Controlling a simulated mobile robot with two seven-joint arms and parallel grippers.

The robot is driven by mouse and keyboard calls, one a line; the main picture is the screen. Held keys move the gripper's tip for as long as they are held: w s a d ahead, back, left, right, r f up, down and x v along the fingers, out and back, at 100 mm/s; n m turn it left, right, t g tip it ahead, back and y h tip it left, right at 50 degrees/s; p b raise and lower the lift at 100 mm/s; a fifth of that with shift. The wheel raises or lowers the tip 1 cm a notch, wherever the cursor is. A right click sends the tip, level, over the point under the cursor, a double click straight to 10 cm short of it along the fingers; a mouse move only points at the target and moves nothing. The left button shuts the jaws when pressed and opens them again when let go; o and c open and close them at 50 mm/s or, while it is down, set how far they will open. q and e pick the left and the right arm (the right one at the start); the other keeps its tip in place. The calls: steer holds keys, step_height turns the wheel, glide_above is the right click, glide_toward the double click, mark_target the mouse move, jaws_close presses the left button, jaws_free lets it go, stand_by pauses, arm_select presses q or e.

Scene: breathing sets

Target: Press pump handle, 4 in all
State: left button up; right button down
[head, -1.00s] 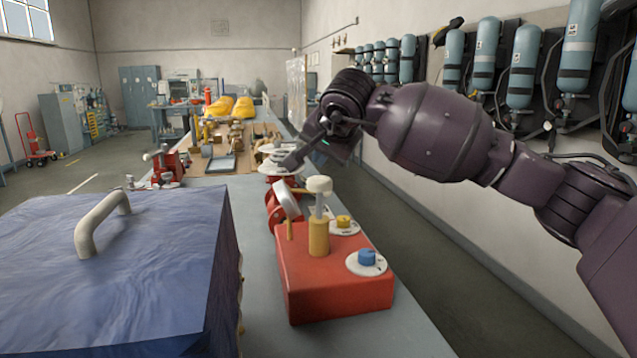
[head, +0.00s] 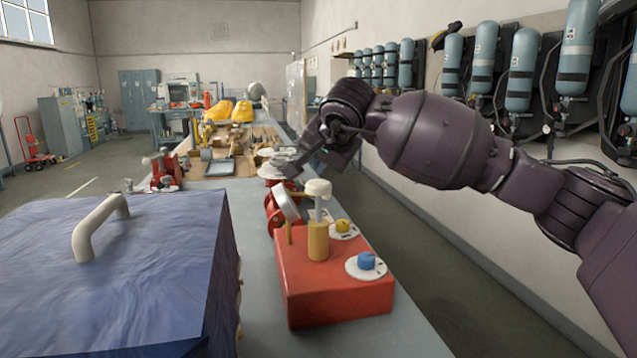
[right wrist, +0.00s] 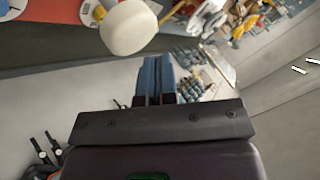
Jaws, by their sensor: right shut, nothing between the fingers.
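The pump handle is a white rounded knob (head: 318,188) on a thin stem above a yellow cylinder (head: 318,241). It stands upright on a red box (head: 337,290) on the bench. My right gripper (head: 290,168) is behind the knob in the head view, apart from it, its tips partly hard to make out. In the right wrist view the shut blue fingers (right wrist: 157,80) are empty, and the white knob (right wrist: 128,27) shows just beyond them, slightly left. My left gripper is not in view.
The red box also bears a blue dial (head: 366,261) and a yellow dial (head: 343,226). A blue-covered case (head: 150,270) with a handle fills the left. Air cylinders (head: 521,70) hang on the right wall.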

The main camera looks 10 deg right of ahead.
stand_by(1.1)
steer(key=shift+f, duration=0.25)
steer(key=shift+f, duration=0.2)
steer(key=shift+f, duration=0.1)
stand_by(0.4)
